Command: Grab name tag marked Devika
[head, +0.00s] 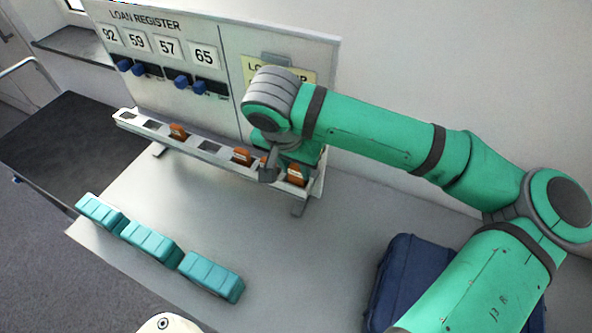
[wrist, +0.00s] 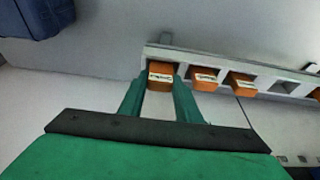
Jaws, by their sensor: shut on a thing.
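Several orange name tags sit in a white slotted rack (head: 200,151). My gripper (wrist: 160,95) is shut on the end orange tag (wrist: 161,76), with one green finger on each side of it. In the head view this tag (head: 296,175) is at the rack's right end, still in its slot, under my gripper (head: 285,158). Two more tags, the neighbouring one (wrist: 205,80) and the one beyond (wrist: 241,86), show in the wrist view. Another tag (head: 178,131) stands farther left in the head view. The writing on the tags is too small to read.
A board marked LOAN REGISTER (head: 150,50) with number cards and blue knobs stands behind the rack. Teal blocks (head: 150,243) line the table's front left. A dark blue case (head: 400,270) stands at the right. The grey tabletop (head: 300,260) between is clear.

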